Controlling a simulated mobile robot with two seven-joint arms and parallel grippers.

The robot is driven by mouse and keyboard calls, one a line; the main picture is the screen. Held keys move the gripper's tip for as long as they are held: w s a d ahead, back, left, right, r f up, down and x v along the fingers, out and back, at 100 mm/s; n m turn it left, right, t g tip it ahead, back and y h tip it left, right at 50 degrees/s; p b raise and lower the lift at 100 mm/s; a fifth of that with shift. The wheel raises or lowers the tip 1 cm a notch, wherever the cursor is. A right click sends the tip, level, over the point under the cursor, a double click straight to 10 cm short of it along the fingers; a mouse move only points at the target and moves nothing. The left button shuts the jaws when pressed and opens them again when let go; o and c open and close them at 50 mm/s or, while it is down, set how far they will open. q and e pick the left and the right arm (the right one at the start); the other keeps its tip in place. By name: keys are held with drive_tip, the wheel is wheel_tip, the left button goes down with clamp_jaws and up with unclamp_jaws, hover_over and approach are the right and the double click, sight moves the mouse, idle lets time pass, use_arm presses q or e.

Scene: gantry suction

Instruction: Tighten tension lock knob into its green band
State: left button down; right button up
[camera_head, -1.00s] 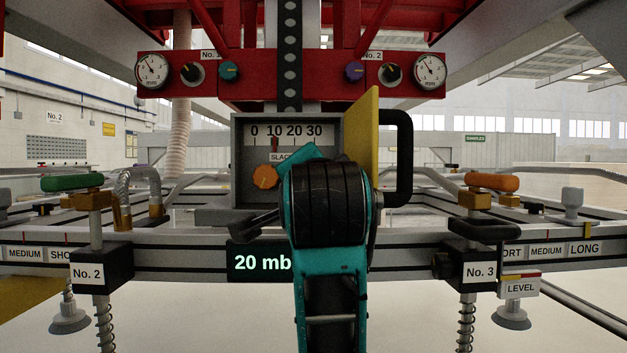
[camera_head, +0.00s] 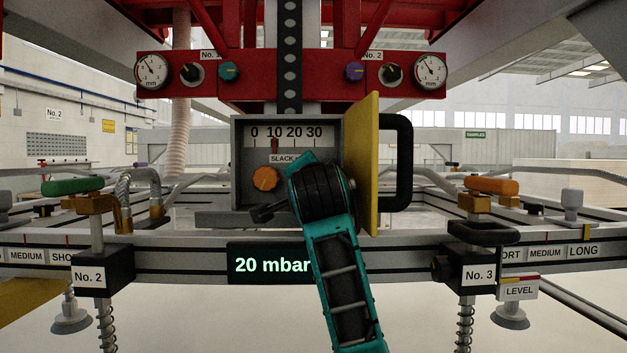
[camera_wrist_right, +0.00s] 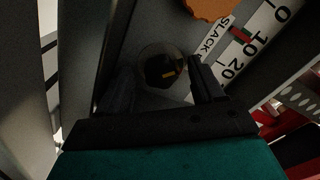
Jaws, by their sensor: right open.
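An orange round knob (camera_head: 266,178) sits on the grey slack box (camera_head: 240,150) under a 0 to 30 scale, and its edge shows in the right wrist view (camera_wrist_right: 206,8). A round dark knob with a small orange mark (camera_wrist_right: 166,72) shows in the right wrist view; I cannot tell which is the tension lock knob. My right gripper (camera_wrist_right: 162,82) is open, its dark fingers on either side of the dark knob; contact is unclear. The red slack pointer (camera_head: 275,144) stands near 10. My left gripper is not in view.
A yellow plate (camera_head: 362,165) and a black handle (camera_head: 403,160) stand just right of my wrist. The beam below carries a "20 mbar" display (camera_head: 268,264). Spring-mounted suction cups (camera_head: 71,314) hang at the sides. The red gauge panel (camera_head: 215,90) is above.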

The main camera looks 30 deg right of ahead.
drive_tip(key=shift+c, duration=0.4)
drive_tip(key=c, duration=1)
drive_tip(key=shift+m, duration=1.1)
drive_tip(key=o, duration=1.1)
drive_tip(key=b+v, duration=0.1)
drive_tip(key=v, duration=1.2)
